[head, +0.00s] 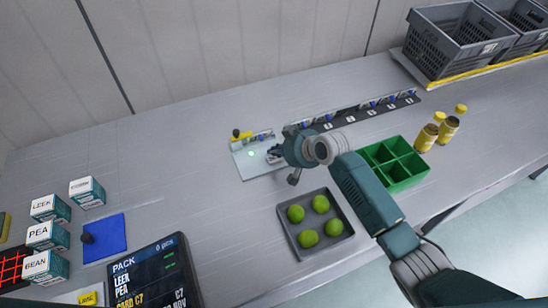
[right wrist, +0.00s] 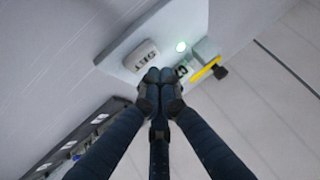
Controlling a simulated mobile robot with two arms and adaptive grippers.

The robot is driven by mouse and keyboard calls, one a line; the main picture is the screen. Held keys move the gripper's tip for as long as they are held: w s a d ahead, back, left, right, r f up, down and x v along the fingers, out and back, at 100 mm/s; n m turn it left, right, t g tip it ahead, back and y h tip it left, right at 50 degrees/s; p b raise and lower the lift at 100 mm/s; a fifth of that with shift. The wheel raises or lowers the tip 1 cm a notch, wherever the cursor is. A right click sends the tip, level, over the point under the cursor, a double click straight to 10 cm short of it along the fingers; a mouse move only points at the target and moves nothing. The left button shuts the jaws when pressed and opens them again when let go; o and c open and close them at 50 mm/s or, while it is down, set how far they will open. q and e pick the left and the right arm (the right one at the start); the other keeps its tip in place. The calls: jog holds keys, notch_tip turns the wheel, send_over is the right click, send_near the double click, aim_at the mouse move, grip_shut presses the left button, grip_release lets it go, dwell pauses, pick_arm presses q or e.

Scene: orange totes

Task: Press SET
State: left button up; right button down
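The SET button (right wrist: 140,55) is a pale raised block marked SET, on a light grey panel (right wrist: 120,58) in the right wrist view. A lit green lamp (right wrist: 181,46) and a label reading C7 (right wrist: 184,70) are beside it. In the head view the panel (head: 246,166) lies on the bench, with my right gripper (head: 274,153) over its right part. In the right wrist view my right gripper (right wrist: 161,76) has its fingertips together and empty, just beside the SET button. Contact cannot be told. My left gripper is not in view.
A yellow lever with a black knob (head: 240,135) is at the panel's back. A dark rail (head: 350,117) runs right. A tray of green balls (head: 283,222) and a green divided crate (head: 405,185) are near my right arm.

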aim_at(276, 159)
jog(key=shift+f, duration=0.2)
jog(key=shift+f, duration=0.25)
jog(key=shift+f+b, duration=0.4)
jog(key=shift+f, duration=0.15)
dwell(0.6)
jog(key=shift+r, duration=0.1)
jog(key=shift+r+p, duration=0.85)
jog(key=shift+p, duration=0.1)
jog(key=shift+r, duration=0.1)
notch_tip(276, 159, up, 5)
jog(key=p, duration=0.5)
